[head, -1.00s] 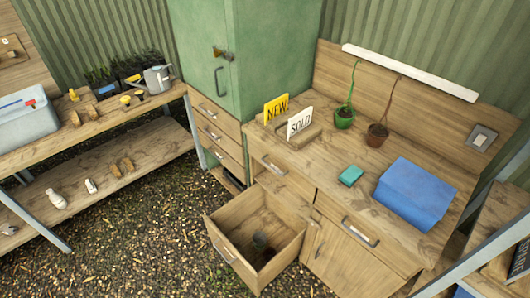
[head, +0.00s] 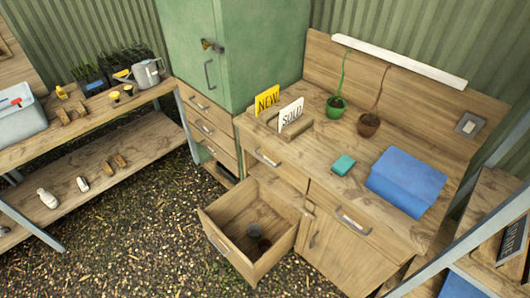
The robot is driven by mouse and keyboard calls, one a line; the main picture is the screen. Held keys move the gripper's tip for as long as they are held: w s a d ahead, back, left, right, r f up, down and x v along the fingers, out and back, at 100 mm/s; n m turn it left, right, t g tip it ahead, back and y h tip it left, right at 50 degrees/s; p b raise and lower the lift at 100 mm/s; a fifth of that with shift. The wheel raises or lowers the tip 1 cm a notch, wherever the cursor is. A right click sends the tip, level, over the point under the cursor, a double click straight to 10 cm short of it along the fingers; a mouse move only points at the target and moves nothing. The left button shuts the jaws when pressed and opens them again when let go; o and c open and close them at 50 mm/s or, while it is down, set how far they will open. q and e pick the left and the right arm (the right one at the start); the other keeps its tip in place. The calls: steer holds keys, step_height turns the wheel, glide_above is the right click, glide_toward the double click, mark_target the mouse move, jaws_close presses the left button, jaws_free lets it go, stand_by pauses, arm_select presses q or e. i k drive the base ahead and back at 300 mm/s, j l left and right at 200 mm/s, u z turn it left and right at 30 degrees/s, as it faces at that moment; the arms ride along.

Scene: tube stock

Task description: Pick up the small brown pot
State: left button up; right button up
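A small brown pot (head: 264,245) sits inside the open drawer (head: 216,236) of the desk, dark and partly in shadow. A grey pot (head: 254,230) is close beside it in the drawer; I cannot tell whether they touch. Another brown pot (head: 368,125) with a thin, bare brown stem stands upright on the desk top. A green pot (head: 335,107) with a green stem stands to its left. Neither of my grippers is in view.
The desk (head: 330,205) also bears a blue box-like object (head: 405,180), a teal block (head: 343,165), and NEW (head: 267,98) and SOLD (head: 291,114) signs in a wooden holder. A shelf unit (head: 110,150) stands at left. The gravel floor before the drawer is clear.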

mark_target(263, 245)
steer(key=i+j, duration=0.15)
steer(key=i, duration=0.25)
steer(key=i+j+u, duration=0.1)
steer(key=i, duration=0.3)
steer(key=i+j, duration=0.2)
steer(key=i, duration=0.2)
steer(key=u, duration=0.05)
